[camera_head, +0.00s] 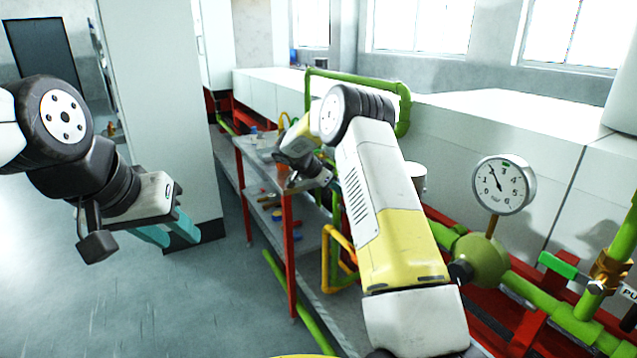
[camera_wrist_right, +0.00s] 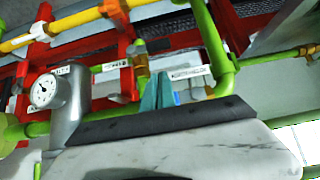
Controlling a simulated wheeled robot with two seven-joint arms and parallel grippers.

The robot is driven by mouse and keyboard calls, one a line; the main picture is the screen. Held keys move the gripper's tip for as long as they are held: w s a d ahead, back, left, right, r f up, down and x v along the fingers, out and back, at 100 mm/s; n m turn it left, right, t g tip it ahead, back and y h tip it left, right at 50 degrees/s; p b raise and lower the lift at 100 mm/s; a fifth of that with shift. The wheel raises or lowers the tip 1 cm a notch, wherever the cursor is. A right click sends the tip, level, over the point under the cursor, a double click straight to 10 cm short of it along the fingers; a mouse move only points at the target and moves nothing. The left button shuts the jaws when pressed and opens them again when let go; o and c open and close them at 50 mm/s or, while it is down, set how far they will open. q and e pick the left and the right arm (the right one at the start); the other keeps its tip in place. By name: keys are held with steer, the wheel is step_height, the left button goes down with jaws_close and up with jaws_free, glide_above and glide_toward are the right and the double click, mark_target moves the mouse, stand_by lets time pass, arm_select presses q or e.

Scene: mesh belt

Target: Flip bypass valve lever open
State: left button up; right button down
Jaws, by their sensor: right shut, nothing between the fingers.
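A green lever handle (camera_head: 558,264) sits beside a brass valve body (camera_head: 608,272) on the green pipe at the right of the head view. I cannot tell whether it is the bypass valve lever. In the right wrist view, a brass-coloured fitting (camera_wrist_right: 140,58) stands just beyond my right gripper (camera_wrist_right: 158,82), near a white label. The teal fingers of my right gripper are shut and empty. Whether they touch the fitting is unclear. My left gripper (camera_head: 168,232) hangs over open floor at the left, its teal fingers apart and empty, far from the pipes.
A red-framed bench (camera_head: 288,240) with small items stands behind my right arm. Green (camera_wrist_right: 212,45) and yellow pipes crowd the wrist view. Floor at left is clear.

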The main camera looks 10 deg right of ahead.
mark_target(345, 211)
steer(key=shift+d+f, duration=0.15)
steer(key=shift+f, duration=2)
